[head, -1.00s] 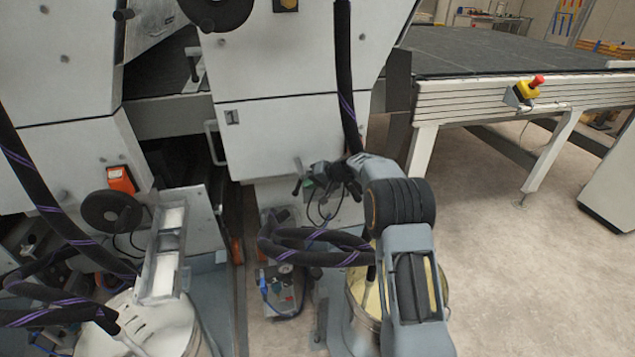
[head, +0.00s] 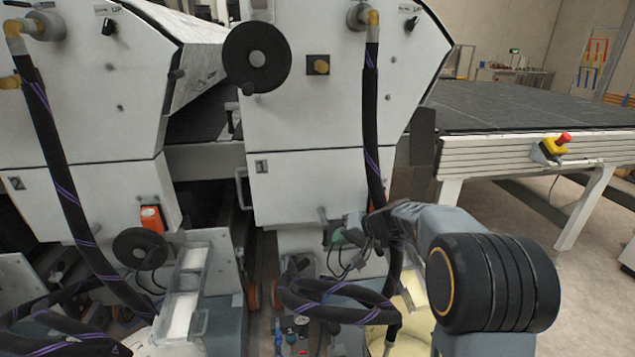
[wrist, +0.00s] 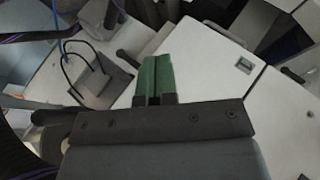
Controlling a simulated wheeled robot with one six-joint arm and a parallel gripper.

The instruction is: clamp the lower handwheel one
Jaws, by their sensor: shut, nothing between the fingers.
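Two black handwheels show on the machine in the head view. The lower handwheel (head: 140,249) is at the left, beside the orange box, and the upper handwheel (head: 257,58) is on the right-hand cabinet. My gripper (head: 340,237) is right of the lower handwheel, in front of the right cabinet's lower part, apart from the wheel. A small dark lever (head: 323,215) shows close to the gripper. In the wrist view my green fingers (wrist: 154,78) are together and empty, with white panels beyond. I cannot tell which clamp part belongs to the lower handwheel.
Thick black hoses (head: 375,130) hang down the cabinets, and a looped hose (head: 335,300) lies just below my gripper. A conveyor table (head: 520,130) with an emergency stop (head: 557,147) stands at the right. Open floor lies under and beside it.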

